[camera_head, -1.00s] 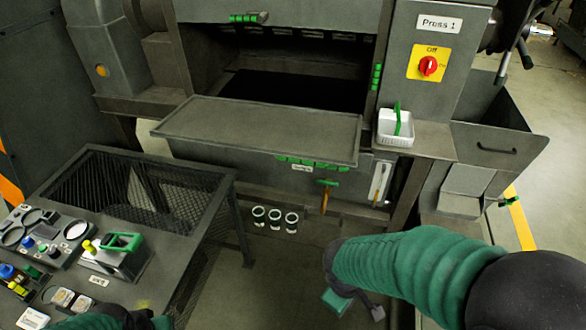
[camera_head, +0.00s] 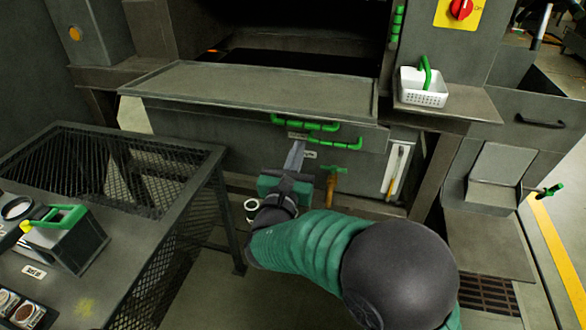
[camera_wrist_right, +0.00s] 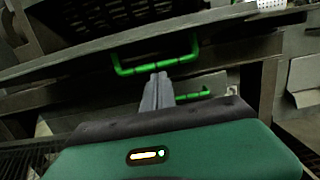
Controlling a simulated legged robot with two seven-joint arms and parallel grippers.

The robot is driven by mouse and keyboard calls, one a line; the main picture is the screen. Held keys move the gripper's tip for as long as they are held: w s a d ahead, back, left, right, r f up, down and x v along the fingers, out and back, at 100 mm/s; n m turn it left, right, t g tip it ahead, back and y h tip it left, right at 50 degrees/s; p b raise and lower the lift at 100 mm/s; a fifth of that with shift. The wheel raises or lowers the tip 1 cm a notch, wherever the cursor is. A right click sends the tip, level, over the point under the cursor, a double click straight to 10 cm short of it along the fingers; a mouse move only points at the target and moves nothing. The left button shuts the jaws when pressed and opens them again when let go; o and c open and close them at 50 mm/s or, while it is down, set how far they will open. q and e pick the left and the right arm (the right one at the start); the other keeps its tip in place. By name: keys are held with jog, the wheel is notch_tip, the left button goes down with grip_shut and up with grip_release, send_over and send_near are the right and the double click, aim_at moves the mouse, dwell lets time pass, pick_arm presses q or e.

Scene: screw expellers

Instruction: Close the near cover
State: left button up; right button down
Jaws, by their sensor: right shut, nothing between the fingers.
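The near cover (camera_head: 255,88) is a wide grey panel lying open, nearly flat, in front of the press's dark opening. A green bar handle (camera_head: 306,124) sits at its front edge, and it also shows in the wrist view (camera_wrist_right: 156,63). A second green handle (camera_head: 336,143) is just below it on the front. My right gripper (camera_head: 297,150) is shut and empty, its fingertips pointing up close to the upper handle. In the wrist view the fingertips (camera_wrist_right: 158,78) appear just below the handle's bar; I cannot tell whether they touch. My left gripper is out of view.
A white basket (camera_head: 423,93) with a green handle stands on a ledge right of the cover. A hammer-like tool (camera_head: 330,188) hangs below the front. A mesh-sided table (camera_head: 190,150) with a control box stands at the left. An open bin (camera_head: 540,105) is at the right.

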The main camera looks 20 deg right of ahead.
aim_at(305, 125)
jog(key=shift+w+d+r, duration=0.3)
jog(key=shift+w+d, duration=0.1)
jog(key=shift+w, duration=0.25)
jog(key=shift+w+d+r, duration=0.3)
jog(key=shift+w+d, duration=0.05)
jog(key=shift+w, duration=0.25)
notch_tip(305, 125, up, 3)
jog(key=shift+w+r, duration=0.1)
jog(key=shift+r, duration=0.1)
